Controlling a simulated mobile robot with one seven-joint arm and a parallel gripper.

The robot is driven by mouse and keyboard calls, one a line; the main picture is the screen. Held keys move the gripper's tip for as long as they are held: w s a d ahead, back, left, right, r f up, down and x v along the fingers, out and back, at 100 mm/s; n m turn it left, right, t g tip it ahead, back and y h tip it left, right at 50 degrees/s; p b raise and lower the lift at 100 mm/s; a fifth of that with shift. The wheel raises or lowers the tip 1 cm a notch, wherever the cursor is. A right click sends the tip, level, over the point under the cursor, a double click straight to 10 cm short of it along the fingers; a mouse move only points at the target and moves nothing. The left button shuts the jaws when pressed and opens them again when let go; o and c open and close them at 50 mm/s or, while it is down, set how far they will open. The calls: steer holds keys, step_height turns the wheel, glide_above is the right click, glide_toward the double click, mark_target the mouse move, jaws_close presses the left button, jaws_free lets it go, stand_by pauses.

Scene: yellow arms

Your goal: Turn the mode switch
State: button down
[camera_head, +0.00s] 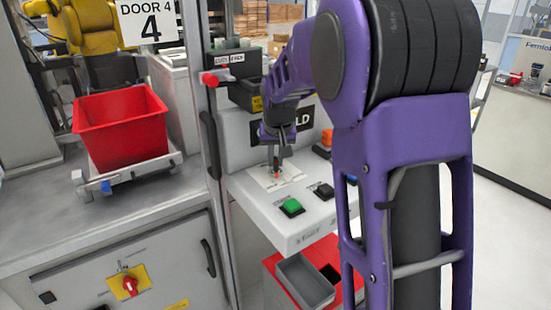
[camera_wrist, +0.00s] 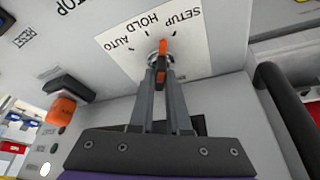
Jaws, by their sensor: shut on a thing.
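The mode switch is a small orange-red knob (camera_wrist: 162,62) on a white plate (camera_wrist: 196,52) marked AUTO, HOLD and SETUP. In the wrist view the plate appears upside down, and the knob's tip is near the HOLD mark. My gripper (camera_wrist: 161,66) is shut on the knob, with its two grey fingers on either side of it. In the head view my gripper (camera_head: 276,170) reaches down to the plate (camera_head: 274,178) on the sloped grey panel (camera_head: 263,209). The knob is small there and partly hidden by the fingers.
A green button (camera_head: 291,207) and a black button (camera_head: 324,191) sit on the panel close to the plate. An orange-topped button (camera_wrist: 62,110) stands beside my gripper. A vertical black handle (camera_head: 210,145) is left of the panel. A red bin (camera_head: 121,127) stands further left.

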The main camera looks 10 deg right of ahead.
steer(key=n+y, duration=0.1)
steer(key=n, duration=0.2)
steer(key=shift+d+n, duration=0.15)
steer(key=shift+n, duration=0.25)
steer(key=n+y, duration=0.1)
steer(key=n, duration=0.2)
steer(key=shift+n+y, duration=0.3)
steer(key=shift+y, duration=0.1)
steer(key=n+g+y, duration=0.1)
steer(key=n, duration=0.2)
steer(key=shift+w+d+n, duration=0.1)
steer(key=shift+n, duration=0.2)
steer(key=shift+n+g+y+p, duration=0.4)
steer(key=shift+n+g+p, duration=0.35)
steer(key=shift+n, duration=1.05)
steer(key=c, duration=0.9)
jaws_free()
